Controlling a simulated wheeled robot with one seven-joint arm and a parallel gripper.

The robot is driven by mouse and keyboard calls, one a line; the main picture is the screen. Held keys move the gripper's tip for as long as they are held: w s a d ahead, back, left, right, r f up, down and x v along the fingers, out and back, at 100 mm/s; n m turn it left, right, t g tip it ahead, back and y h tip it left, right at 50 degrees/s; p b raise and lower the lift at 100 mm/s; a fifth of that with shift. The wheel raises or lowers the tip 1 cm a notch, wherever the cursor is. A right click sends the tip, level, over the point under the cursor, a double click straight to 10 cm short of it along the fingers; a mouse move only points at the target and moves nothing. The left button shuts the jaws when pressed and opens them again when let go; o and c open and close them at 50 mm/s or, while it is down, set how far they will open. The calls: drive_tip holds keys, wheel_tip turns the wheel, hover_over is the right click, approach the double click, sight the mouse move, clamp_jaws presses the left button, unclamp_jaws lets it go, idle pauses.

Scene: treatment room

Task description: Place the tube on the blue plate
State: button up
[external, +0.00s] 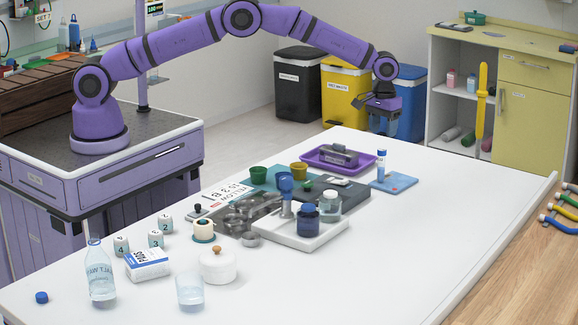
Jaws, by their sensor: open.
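The blue plate (402,184) is a flat, light-blue square near the far right of the white table, with a small red spot on it. A slim tube (381,166) with a dark blue top and a pale lower part stands upright at the plate's back left part. From this angle its foot seems to be on the plate, but I cannot tell for sure. My gripper (384,113) is open and points down, high above the tube and apart from it. Nothing shows between its fingers.
A purple tray (311,160) with a grey item lies left of the plate. Jars, cups, metal parts and a white tray (268,231) crowd the table's middle. A bottle (100,273) and a glass (190,290) stand at the front left. The table's right side is clear.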

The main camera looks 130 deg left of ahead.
drive_tip(key=shift+r, duration=1.55)
drive_tip(key=s+d+r+m+t, duration=0.15)
drive_tip(key=d+r+m, duration=0.25)
drive_tip(key=d+r, duration=1.3)
drive_tip(key=s+d+r+m, duration=0.3)
drive_tip(key=s+d+r, duration=0.6)
drive_tip(key=d+r, duration=0.35)
drive_tip(key=s+d+r+m+t, duration=0.1)
drive_tip(key=s+d+r+m, duration=0.15)
drive_tip(key=s+d, duration=0.45)
drive_tip(key=s+d+r+m+t, duration=0.1)
drive_tip(key=s+d+r+m, duration=0.3)
drive_tip(key=s, duration=0.6)
drive_tip(key=s+d+f+m+t, duration=0.1)
drive_tip(key=s+d+f, duration=0.2)
drive_tip(key=s, duration=0.6)
drive_tip(key=s+d+f+m, duration=0.1)
drive_tip(key=s+d+f, duration=0.3)
drive_tip(key=s, duration=0.6)
drive_tip(key=shift+d+f+m+t, duration=0.3)
drive_tip(key=shift+d+m+t, duration=0.05)
drive_tip(key=shift+d, duration=0.45)
